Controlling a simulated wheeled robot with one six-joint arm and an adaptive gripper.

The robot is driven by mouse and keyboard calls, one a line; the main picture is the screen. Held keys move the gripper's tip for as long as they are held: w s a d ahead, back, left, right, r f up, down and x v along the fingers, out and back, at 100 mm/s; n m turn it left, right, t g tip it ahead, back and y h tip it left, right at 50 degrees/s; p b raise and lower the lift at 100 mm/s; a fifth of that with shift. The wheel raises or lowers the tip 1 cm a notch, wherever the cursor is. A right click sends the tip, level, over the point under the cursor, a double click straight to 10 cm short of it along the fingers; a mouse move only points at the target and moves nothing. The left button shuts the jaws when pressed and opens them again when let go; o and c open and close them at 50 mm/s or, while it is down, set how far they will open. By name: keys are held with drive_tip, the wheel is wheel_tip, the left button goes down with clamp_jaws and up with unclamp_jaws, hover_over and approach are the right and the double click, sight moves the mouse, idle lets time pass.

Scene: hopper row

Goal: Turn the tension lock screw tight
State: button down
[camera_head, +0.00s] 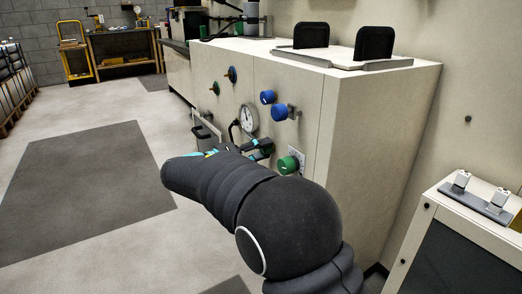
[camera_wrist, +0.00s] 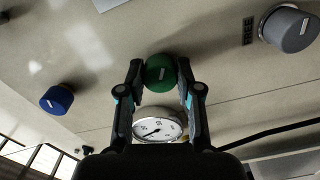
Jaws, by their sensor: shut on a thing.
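A round green knob (camera_wrist: 160,72) with a pale mark on its face sits between the fingertips of my gripper (camera_wrist: 160,68) in the wrist view. The two fingers are shut on it, one on each side. No label showing it to be the tension lock screw can be read. In the head view my gripper (camera_head: 262,148) is at the front of the pale cabinet (camera_head: 300,105), largely hidden by my dark arm. A bit of green shows at its fingertips.
A round gauge (camera_wrist: 158,126) lies close to my fingers; it also shows in the head view (camera_head: 249,117). A blue knob (camera_wrist: 57,99) and a grey knob (camera_wrist: 290,28) flank them. Open floor (camera_head: 110,100) lies left.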

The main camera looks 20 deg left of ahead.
drive_tip(key=shift+f, duration=0.1)
idle(0.3)
drive_tip(key=c, duration=0.8)
unclamp_jaws()
drive_tip(key=shift+o, duration=0.2)
drive_tip(key=v, duration=1.2)
drive_tip(key=shift+d, duration=0.1)
